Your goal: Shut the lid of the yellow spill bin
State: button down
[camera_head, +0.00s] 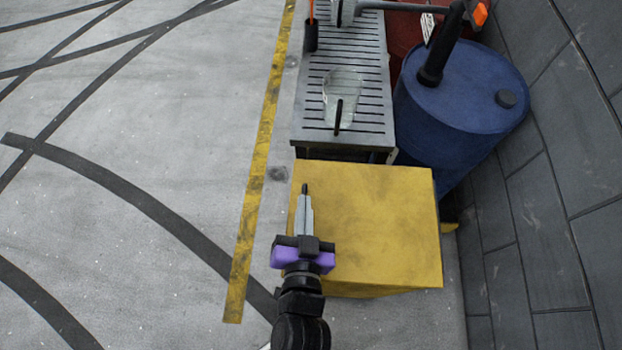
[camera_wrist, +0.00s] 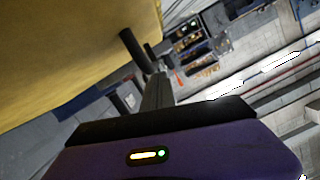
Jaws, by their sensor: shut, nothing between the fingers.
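The yellow spill bin (camera_head: 385,225) stands at the lower middle of the head view. Its lid shows as a flat, scuffed yellow top lying across the bin, and no opening into the bin is visible. My gripper (camera_head: 304,188) is shut and empty, over the left part of the lid, with its fingers pointing away towards the bin's far left corner. In the wrist view my gripper (camera_wrist: 140,45) has its fingertips beside a yellow surface of the bin (camera_wrist: 65,50) at upper left. I cannot tell whether they touch it.
A slatted grey metal bench (camera_head: 345,85) with a clear container (camera_head: 342,92) stands just beyond the bin. A blue drum (camera_head: 460,85) is at the back right, near the grey wall (camera_head: 530,210). The floor left of the yellow line (camera_head: 262,140) is clear.

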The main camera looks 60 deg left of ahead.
jog(key=shift+s+f, duration=0.2)
jog(key=shift+f, duration=0.6)
jog(key=shift+w+r+p, duration=0.1)
jog(key=shift+r+p, duration=0.3)
jog(key=shift+r, duration=0.15)
jog(key=s+d+r+p, duration=0.1)
jog(key=s+d+r, duration=0.3)
jog(key=d+r, duration=0.2)
jog(key=shift+s+d, duration=0.4)
jog(key=shift+d, duration=0.8)
jog(key=shift+r, duration=0.15)
